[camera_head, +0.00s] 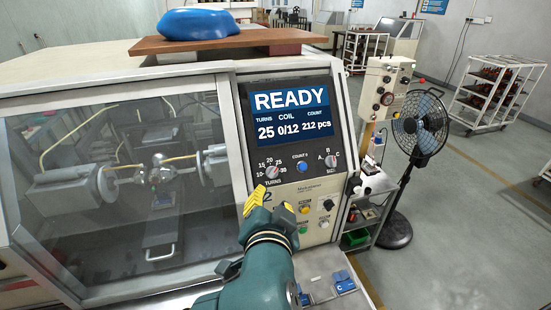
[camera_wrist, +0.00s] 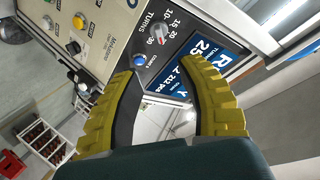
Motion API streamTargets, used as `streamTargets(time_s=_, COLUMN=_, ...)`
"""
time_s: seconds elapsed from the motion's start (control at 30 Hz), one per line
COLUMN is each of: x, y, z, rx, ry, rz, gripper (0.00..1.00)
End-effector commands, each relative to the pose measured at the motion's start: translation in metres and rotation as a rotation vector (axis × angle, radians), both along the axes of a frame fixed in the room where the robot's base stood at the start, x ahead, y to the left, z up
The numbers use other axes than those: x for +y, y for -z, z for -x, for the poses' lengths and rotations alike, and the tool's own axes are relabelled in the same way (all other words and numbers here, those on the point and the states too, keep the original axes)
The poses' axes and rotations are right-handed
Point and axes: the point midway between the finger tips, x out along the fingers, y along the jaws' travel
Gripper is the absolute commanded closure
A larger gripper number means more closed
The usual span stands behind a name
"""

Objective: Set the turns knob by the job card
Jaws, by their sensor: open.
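The turns knob (camera_head: 271,171) is a small round knob below the screen, with a 10-to-30 scale around it. It also shows in the wrist view (camera_wrist: 158,33), beyond my fingertips. Its pointer is too small to read surely. The screen (camera_head: 291,113) reads READY, turns 25, coil 0/12, count 212 pcs. My gripper (camera_head: 269,206) is open and empty, with yellow fingers, just below the knob in the picture; in the wrist view the fingers (camera_wrist: 163,67) are spread and apart from the knob. I cannot pick out the job card.
A blue button (camera_head: 302,166) and the size knob (camera_head: 331,161) are right of the turns knob. More buttons sit lower on the panel. The winding chamber's clear cover (camera_head: 120,190) is left. A fan (camera_head: 420,130) and a small trolley (camera_head: 365,220) stand right.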

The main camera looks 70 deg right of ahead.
Motion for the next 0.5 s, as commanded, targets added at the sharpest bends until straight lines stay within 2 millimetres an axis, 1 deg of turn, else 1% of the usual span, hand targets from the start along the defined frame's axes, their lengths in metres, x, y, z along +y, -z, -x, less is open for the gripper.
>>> streamTargets(time_s=0.17, x=-0.032, y=0.01, z=-0.012, rx=0.003, ry=0.004, rz=-0.001, gripper=0.61)
streamTargets(time_s=0.5, x=-0.103, y=0.035, z=-0.045, rx=0.002, ry=0.002, rz=-0.001, gripper=0.61)
